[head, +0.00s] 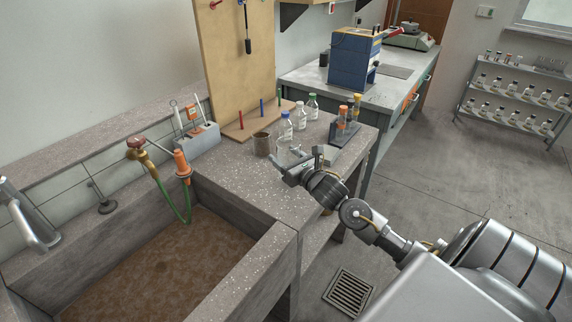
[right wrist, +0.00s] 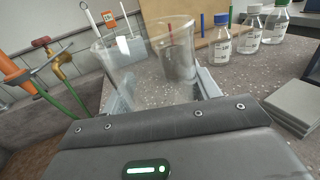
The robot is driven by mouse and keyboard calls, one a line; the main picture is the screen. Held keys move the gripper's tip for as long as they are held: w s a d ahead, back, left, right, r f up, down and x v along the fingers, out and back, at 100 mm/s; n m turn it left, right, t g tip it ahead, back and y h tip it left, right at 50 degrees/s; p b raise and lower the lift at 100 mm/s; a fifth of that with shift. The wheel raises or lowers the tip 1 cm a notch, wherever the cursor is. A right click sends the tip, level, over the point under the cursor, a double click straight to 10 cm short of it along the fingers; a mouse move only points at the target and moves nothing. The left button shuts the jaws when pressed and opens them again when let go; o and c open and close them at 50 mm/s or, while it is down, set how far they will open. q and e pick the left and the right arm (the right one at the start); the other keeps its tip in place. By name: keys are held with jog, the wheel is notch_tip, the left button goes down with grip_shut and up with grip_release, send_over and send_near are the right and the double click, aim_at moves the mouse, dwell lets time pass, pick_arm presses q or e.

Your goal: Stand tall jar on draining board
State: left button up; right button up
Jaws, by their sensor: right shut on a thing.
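My right gripper (head: 292,163) reaches in from the right over the bench top beside the sink. It is shut on a clear glass jar (head: 284,152), which is faint against the bench. My left gripper is not in view.
Several capped bottles (head: 286,127) and a rack with orange and yellow tops (head: 344,124) stand farther back. The sink basin (head: 150,250) lies left. Bench top between sink and gripper is clear.

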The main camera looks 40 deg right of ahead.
aim_at(286, 163)
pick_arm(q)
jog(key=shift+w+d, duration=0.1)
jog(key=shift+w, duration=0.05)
pick_arm(e)
jog(key=shift+w+d+f, duration=0.1)
jog(key=shift+f, duration=0.05)
notch_tip(286, 163, down, 3)
jog(key=shift+w+d, duration=0.1)
jog(key=shift+w, duration=0.05)
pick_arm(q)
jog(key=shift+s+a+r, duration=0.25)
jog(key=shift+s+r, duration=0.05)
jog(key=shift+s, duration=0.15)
pick_arm(e)
jog(key=shift+f, duration=0.2)
jog(key=shift+f, duration=0.2)
jog(key=o, duration=1.3)
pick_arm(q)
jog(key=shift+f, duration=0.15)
pick_arm(e)
jog(key=shift+r, duration=0.15)
